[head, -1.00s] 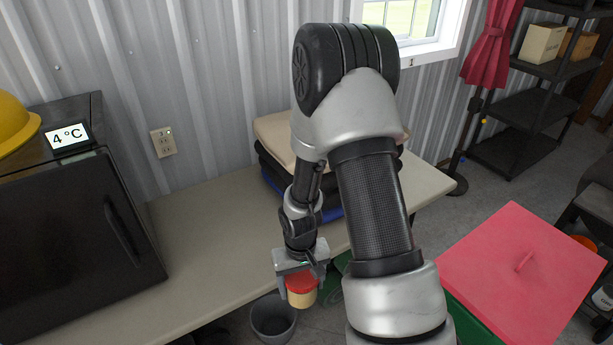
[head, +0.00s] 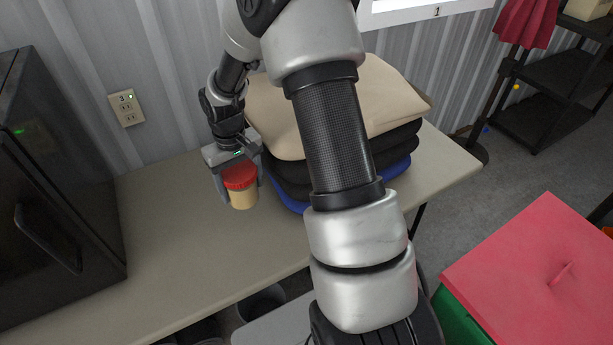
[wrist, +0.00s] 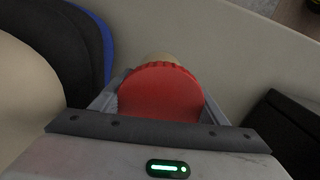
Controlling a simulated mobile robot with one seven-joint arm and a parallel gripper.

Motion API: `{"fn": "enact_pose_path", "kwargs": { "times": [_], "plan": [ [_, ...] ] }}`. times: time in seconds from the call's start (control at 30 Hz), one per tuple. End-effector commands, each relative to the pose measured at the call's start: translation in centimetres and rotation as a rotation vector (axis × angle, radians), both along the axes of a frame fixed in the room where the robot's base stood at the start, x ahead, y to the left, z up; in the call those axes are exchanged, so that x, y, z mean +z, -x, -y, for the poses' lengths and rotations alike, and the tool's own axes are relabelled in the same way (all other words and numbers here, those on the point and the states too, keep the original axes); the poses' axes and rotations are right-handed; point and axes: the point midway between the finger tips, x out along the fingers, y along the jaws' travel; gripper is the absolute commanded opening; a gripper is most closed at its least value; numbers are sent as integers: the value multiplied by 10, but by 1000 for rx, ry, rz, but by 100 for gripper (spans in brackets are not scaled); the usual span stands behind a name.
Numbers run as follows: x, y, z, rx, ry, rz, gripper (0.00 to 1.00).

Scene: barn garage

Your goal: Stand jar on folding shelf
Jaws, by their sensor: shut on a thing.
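The jar (head: 243,198) has a red lid and a tan body. My gripper (head: 241,187) is shut on it from above, one finger on each side. In the wrist view the red lid of the jar (wrist: 161,92) fills the space between the fingers, and only a little of the body shows past it. The jar is upright, over the long beige top (head: 170,240) along the wall, probably the folding shelf. I cannot tell whether the jar's base touches this top.
A stack of folded cloths or cushions (head: 385,100) stands close to the right of the jar. A black fridge-like box (head: 60,190) is at the left. The beige top is clear between them. A red-lidded green bin (head: 530,265) stands on the floor at right.

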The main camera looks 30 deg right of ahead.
Motion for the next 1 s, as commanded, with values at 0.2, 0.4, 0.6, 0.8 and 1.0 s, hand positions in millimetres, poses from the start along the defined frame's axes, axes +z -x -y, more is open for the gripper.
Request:
{"fn": "enact_pose_path", "kwargs": {
  "times": [0.2,0.4,0.6,0.8,1.0],
  "plan": [
    [35,-36,5,60,2,6,38],
    [13,-37,6,71,1,-7,38],
    [-41,-36,5,72,1,-7,38],
    [-80,-37,5,72,3,-3,38],
    [-92,-38,5,70,2,-1,38]
  ]
}}
